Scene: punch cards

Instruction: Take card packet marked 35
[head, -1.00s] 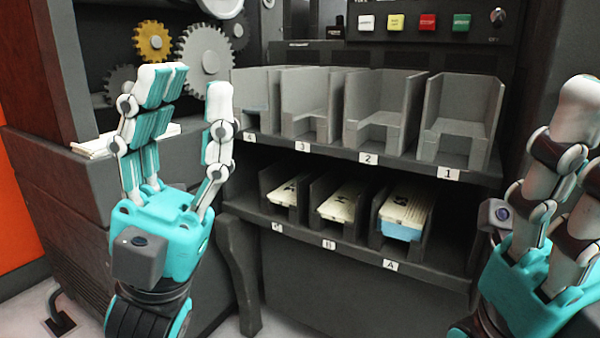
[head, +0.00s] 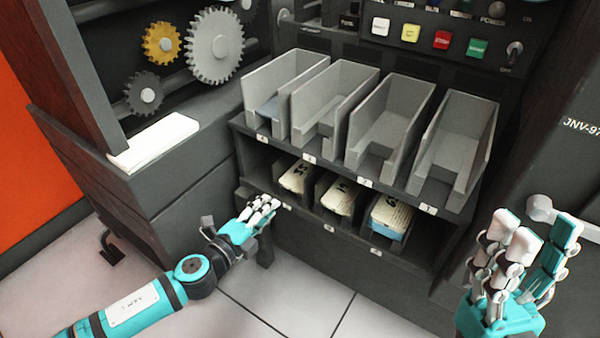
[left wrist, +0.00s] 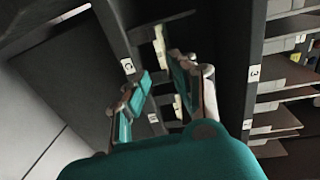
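Three cream card packets lie in the lower-shelf slots. The left packet (head: 296,177) bears a dark mark that looks like 35. The middle packet (head: 341,195) and the right packet (head: 390,214) bear marks too small to read surely. My left gripper (head: 268,204) is just in front of the left slot, fingers pointing at the shelf. In the left wrist view, its fingers (left wrist: 160,85) are apart, with the label C (left wrist: 127,66) beside them and a pale packet edge (left wrist: 160,46) beyond. No packet is seen held. My right gripper (head: 530,238) is open and empty, fingers up, at the right.
Several grey trays (head: 440,163) stand on the upper shelf, above the packets. A button panel (head: 430,38) is above them. Gears (head: 214,46) and a white paper stack (head: 155,140) are at the left. The floor (head: 300,290) before the shelf is clear.

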